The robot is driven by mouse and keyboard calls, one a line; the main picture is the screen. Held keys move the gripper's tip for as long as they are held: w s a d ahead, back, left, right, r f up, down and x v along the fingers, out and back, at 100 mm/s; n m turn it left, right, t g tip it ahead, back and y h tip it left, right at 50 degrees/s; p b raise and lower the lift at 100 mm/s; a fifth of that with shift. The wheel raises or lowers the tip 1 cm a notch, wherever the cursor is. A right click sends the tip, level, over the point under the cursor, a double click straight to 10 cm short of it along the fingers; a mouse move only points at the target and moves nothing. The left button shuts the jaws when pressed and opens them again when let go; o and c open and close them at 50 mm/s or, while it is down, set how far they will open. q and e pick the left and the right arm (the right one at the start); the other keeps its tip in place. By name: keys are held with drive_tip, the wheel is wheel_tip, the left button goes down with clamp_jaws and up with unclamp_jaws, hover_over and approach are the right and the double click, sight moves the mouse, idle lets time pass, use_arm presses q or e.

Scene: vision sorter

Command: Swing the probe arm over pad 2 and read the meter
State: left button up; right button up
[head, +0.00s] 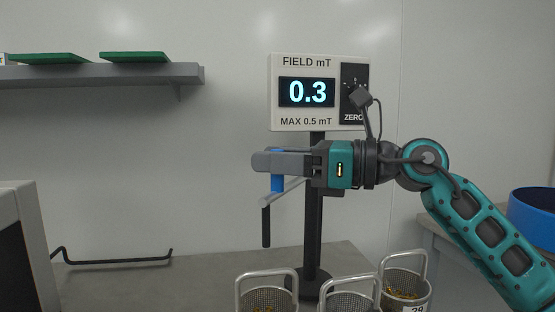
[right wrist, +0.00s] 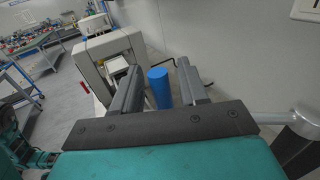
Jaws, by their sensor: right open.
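The meter (head: 307,92) stands on a black post (head: 315,215) and reads 0.3 under "FIELD mT", above "MAX 0.5 mT". The probe arm (head: 284,193) reaches left from the post. A dark probe rod (head: 266,226) hangs from its end. A blue handle (head: 277,184) stands up on the arm. My right gripper (head: 268,162) is open at the handle, hiding its top. In the right wrist view the handle (right wrist: 160,90) shows between the two fingers, with gaps beside it. No numbered pad is visible. My left gripper is not in view.
Wire baskets (head: 267,272) with brass-coloured parts stand at the bottom around the post's base. One basket (head: 411,293) is labelled 29. A black bent rod (head: 118,261) lies left on the grey bench (head: 205,275), beside a pale machine (head: 20,220). A blue bowl (head: 534,208) is far right.

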drive_tip(key=shift+c, duration=0.2)
clamp_jaws()
idle(0.4)
